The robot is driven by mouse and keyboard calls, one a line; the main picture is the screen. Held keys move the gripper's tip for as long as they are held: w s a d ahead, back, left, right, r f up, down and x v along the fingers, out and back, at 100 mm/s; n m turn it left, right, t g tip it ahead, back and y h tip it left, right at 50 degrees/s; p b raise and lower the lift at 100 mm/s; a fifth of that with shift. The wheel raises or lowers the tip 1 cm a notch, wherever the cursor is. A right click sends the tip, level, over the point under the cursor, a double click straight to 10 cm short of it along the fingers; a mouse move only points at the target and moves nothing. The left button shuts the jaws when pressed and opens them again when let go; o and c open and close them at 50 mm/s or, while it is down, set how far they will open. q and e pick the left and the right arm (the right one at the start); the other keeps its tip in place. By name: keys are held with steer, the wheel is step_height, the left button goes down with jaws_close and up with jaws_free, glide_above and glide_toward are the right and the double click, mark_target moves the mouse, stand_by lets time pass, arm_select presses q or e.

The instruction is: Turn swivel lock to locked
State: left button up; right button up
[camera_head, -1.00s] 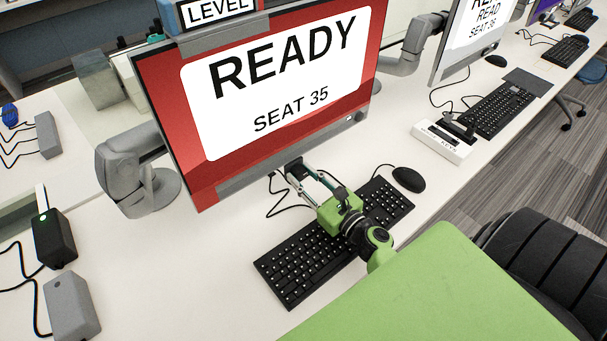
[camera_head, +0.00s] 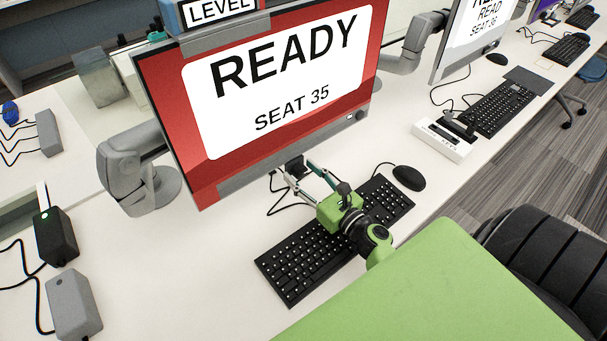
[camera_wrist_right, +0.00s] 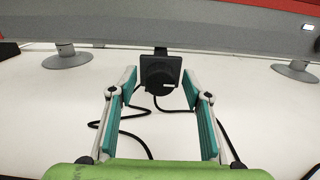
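The swivel lock appears to be the black square plate with a round black knob (camera_wrist_right: 160,74) below the monitor's lower edge. In the head view it is a small dark block (camera_head: 294,165) under the monitor. A small pale mark shows on the knob; I cannot read which way it is turned. My right gripper (camera_head: 301,174) is open in front of it, above the desk. In the right wrist view the fingers (camera_wrist_right: 159,86) stand to the left and right of the knob, with gaps on both sides. My left gripper is not in view.
The red-framed monitor (camera_head: 283,87) reads READY, SEAT 35. A keyboard (camera_head: 302,263) lies below my right gripper, with a mouse (camera_head: 409,177) beside it. Black cables (camera_wrist_right: 137,136) loop on the desk below the knob. Grey and black boxes (camera_head: 55,238) stand at the left.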

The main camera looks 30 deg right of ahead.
steer(key=shift+s, duration=0.25)
steer(key=s, duration=0.7)
steer(key=s+d, duration=0.1)
steer(key=s, duration=0.3)
steer(key=shift+s, duration=0.3)
